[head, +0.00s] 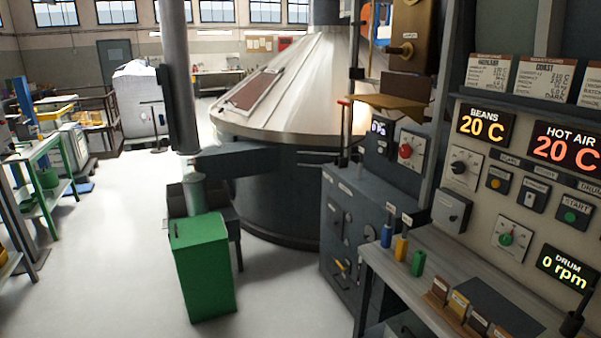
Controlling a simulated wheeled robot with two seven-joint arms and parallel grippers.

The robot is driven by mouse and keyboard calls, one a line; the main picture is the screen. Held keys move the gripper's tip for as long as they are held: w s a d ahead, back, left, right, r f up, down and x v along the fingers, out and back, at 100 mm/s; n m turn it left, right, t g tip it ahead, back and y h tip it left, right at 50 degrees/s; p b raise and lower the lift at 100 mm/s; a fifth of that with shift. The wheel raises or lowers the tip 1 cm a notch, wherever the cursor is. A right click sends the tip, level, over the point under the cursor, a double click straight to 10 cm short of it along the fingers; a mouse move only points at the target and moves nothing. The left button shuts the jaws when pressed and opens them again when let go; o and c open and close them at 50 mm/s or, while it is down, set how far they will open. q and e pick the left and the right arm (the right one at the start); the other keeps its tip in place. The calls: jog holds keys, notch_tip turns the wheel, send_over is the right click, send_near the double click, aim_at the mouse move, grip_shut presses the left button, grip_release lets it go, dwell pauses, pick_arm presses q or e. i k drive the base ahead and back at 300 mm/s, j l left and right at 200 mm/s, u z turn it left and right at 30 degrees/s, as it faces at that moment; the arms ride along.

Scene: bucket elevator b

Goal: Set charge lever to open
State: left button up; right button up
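No label reading "charge" can be made out, so I cannot tell for sure which part is the charge lever. A brass handle (401,50) sticks out to the left from a brown upright housing (413,30) at the top, right of centre. A thin upright rod with a red tip (345,101) stands above the dark cabinet (350,222), left of that housing. Neither of my grippers shows in the head view.
A green bin (203,265) stands under a grey column (176,80). A large metal cone (290,85) stands behind.

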aim_at(358, 24)
jog(key=i+u, duration=0.45)
jog(key=i, duration=1.25)
jog(key=i+z, duration=0.2)
jog(key=i, duration=0.4)
jog(key=i+z, duration=0.25)
jog(key=i, duration=0.3)
jog(key=i+j+z, duration=0.2)
jog(key=i, duration=0.35)
